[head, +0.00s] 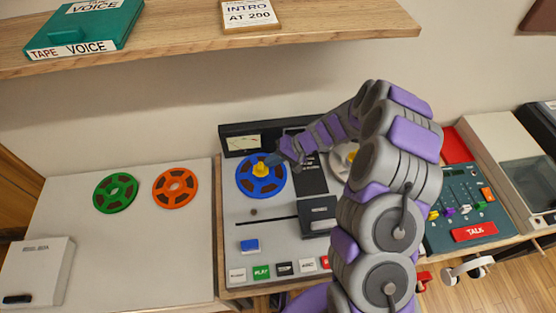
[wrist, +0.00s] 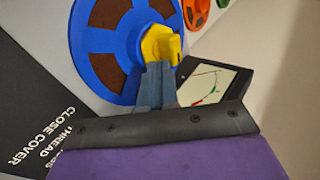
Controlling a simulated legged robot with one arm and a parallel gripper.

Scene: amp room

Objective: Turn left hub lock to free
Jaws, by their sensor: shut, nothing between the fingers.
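The left hub lock is a yellow knob (head: 261,169) at the centre of the blue reel (head: 242,184) on the tape deck. In the wrist view the yellow knob (wrist: 164,45) stands up from the blue reel (wrist: 88,78), just beyond my fingertips. My gripper (head: 276,160) is shut and empty, its tips at the knob's near side in the wrist view (wrist: 157,72). I cannot tell whether they touch it. The right reel (head: 340,160), pale, is partly hidden by my arm.
Green (head: 115,193) and orange (head: 175,187) reels lie on the left table. The deck's meter (head: 243,143) stands behind the blue reel; it is close to my gripper in the wrist view. A mixer with a TALK button (head: 474,232) is at right. A shelf (head: 190,40) overhangs the back.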

